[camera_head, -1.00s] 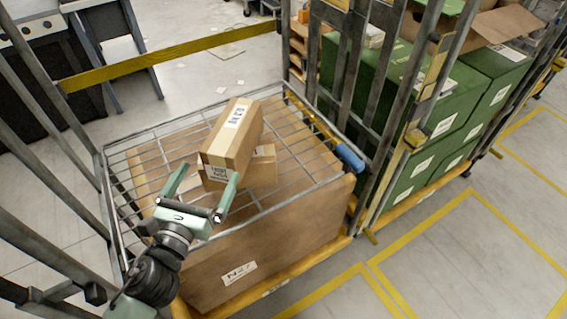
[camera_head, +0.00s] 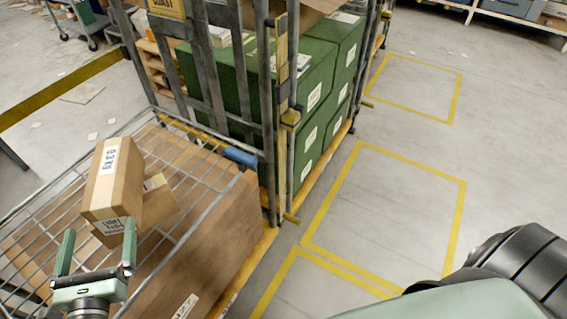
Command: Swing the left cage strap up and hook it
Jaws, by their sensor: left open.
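The left cage's wire shelf (camera_head: 180,236) is at left, over a big brown carton (camera_head: 225,240). A yellow strap with a blue end piece (camera_head: 240,157) runs down along the shelf's right side, beside the cage's grey uprights. A second yellow strap (camera_head: 62,88) stretches across the far side at upper left. My left gripper (camera_head: 99,230) is open at the lower left, over the shelf and in front of two small cartons (camera_head: 114,175). Its fingers appear around the near carton's lower end; I cannot tell whether they touch. My right gripper is not in view.
A neighbouring cage with green boxes (camera_head: 315,90) stands behind and to the right, with its upright bars close to the blue end. Yellow-marked floor (camera_head: 385,210) on the right is clear. Part of my own body shows at lower right.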

